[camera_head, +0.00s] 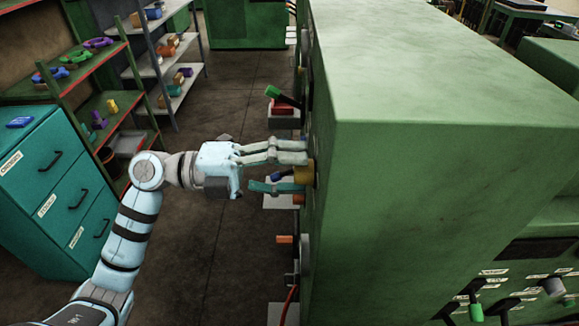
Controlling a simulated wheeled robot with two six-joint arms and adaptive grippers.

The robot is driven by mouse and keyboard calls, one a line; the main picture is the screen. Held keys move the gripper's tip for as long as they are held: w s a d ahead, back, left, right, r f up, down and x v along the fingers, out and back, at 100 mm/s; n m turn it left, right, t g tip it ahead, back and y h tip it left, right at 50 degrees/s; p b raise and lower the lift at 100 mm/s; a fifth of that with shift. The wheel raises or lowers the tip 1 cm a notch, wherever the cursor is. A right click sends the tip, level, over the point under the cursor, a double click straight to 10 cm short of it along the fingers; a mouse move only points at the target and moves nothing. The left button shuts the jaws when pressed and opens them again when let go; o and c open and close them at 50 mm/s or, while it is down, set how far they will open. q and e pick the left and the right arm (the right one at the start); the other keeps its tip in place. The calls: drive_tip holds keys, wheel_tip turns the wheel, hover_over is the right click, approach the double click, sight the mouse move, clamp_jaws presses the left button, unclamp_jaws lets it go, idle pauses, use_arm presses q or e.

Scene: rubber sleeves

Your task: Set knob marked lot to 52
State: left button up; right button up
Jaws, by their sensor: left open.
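My left arm comes in from the lower left, and my left gripper (279,169) is open at the side face of the big green cabinet (430,140). One finger reaches to the cabinet's face and the other is lower and nearer. No label reading lot is legible. My right gripper is not in view.
A green-tipped lever (285,97) and a red block (283,108) stick out above the gripper, an orange piece (286,239) below. Teal drawers (50,190) and shelves (75,75) stand left. The floor (235,90) between is clear. Another panel with levers (500,290) is lower right.

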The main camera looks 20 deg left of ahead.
use_arm(q)
drive_tip(key=shift+c, duration=0.5)
drive_tip(key=c, duration=1.1)
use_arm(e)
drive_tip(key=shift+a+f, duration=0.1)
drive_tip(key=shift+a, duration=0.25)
use_arm(q)
drive_tip(key=shift+o, duration=0.2)
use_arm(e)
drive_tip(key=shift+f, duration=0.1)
use_arm(q)
drive_tip(key=shift+m+b, duration=3.6)
drive_tip(key=shift+m, duration=1.2)
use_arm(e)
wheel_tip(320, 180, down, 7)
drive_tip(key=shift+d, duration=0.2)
